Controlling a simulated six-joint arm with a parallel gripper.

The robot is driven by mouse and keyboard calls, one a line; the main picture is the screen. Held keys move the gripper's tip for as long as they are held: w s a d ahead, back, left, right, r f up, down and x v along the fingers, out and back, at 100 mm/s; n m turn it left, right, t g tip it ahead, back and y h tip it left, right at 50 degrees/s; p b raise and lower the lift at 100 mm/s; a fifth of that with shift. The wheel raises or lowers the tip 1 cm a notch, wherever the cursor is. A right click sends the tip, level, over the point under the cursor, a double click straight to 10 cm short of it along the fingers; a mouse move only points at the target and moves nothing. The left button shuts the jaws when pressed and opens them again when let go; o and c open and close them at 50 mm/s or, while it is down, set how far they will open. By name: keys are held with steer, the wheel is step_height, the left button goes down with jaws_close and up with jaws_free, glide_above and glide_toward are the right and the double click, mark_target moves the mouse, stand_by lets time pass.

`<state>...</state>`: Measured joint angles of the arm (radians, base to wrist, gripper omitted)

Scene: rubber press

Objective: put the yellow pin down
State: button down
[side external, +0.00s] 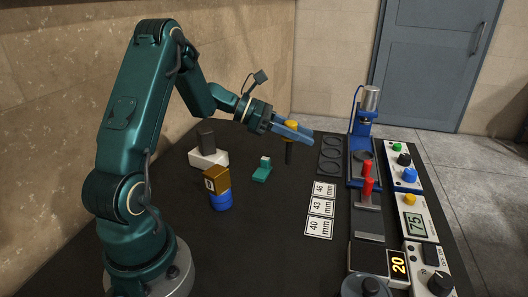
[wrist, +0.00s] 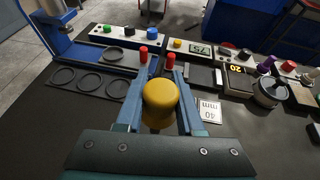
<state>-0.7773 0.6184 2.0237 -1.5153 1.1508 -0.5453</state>
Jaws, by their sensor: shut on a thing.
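The yellow pin has a rounded yellow head (side external: 291,126) and a dark shaft below it. My gripper (side external: 298,133) is shut on the pin, with the blue fingers on either side of it. The pin looks upright, its shaft pointing down at the black table. I cannot tell whether its lower end touches the table. In the wrist view the yellow head (wrist: 160,95) sits between the fingers and hides most of the shaft.
A black plate with round recesses (side external: 330,155) lies right of the pin. Beyond it stand a blue press (side external: 362,135) and red-handled pieces (side external: 367,188). Cards marked in mm (side external: 321,208), a green piece (side external: 262,170) and a brown-and-blue block (side external: 219,190) are nearer. Bare table lies between.

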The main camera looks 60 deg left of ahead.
steer(key=shift+w+d+f, duration=0.5)
steer(key=shift+d+f, duration=0.15)
steer(key=shift+f, duration=0.5)
steer(key=shift+w+d+f, duration=0.5)
steer(key=shift+d+f, duration=0.1)
steer(key=shift+f, duration=0.5)
steer(key=shift+w+d+f, duration=0.5)
steer(key=shift+d+f, duration=0.15)
steer(key=shift+f, duration=0.5)
steer(key=shift+f, duration=0.15)
steer(key=c, duration=0.5)
jaws_free()
